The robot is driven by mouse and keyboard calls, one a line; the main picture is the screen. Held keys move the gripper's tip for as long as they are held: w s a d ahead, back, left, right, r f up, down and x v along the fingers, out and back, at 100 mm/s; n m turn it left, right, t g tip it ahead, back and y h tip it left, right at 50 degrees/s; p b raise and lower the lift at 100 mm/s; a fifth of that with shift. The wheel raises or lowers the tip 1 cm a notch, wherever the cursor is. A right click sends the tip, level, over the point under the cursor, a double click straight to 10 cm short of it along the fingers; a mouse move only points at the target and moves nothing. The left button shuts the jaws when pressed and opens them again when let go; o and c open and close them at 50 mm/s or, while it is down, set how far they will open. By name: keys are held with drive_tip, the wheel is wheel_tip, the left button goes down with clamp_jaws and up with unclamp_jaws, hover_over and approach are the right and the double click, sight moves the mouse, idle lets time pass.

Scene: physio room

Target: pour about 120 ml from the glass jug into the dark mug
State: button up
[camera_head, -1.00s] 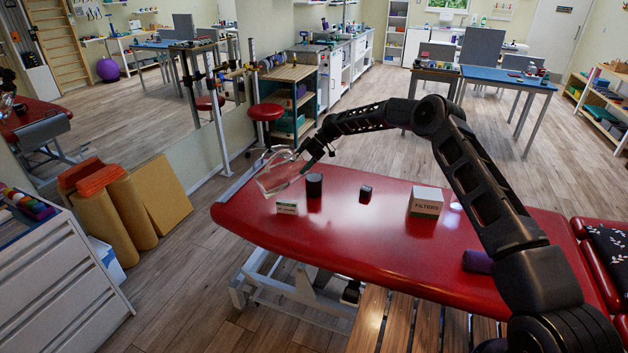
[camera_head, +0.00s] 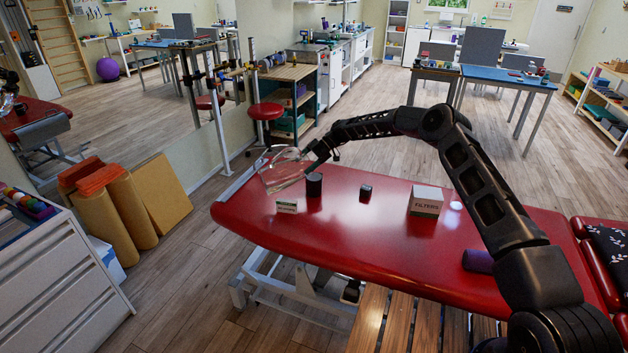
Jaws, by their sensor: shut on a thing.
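The glass jug (camera_head: 284,172) is clear and hangs above the left end of the red treatment table (camera_head: 330,240). My gripper (camera_head: 308,158) is shut on the jug at its right side and holds it tilted. The dark mug (camera_head: 314,184) stands upright on the table, just right of and below the jug in the picture. The jug's level and the liquid in it are too small and clear to tell. I cannot tell whether anything is in the mug.
A small card (camera_head: 287,206) stands left of the mug. A dark purple roll (camera_head: 478,261) lies near the front edge.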

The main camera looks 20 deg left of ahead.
sight(304, 155)
drive_tip(key=shift+w+d+r+g+y+p, duration=0.25)
drive_tip(key=shift+w+d+g+y+p, duration=0.25)
drive_tip(key=shift+g+y+p, duration=0.25)
idle(2.9)
drive_tip(key=shift+s+a+f+t+h, duration=0.15)
drive_tip(key=shift+s+a+t+h, duration=0.35)
drive_tip(key=shift+t+h, duration=0.2)
drive_tip(key=shift+s+a+r+t+h, duration=0.5)
drive_tip(key=shift+s+a+t+h, duration=0.05)
drive_tip(key=shift+s+a, duration=0.3)
drive_tip(key=shift+r+t, duration=0.25)
drive_tip(key=shift+t, duration=0.05)
drive_tip(key=shift+s, duration=0.1)
idle(0.9)
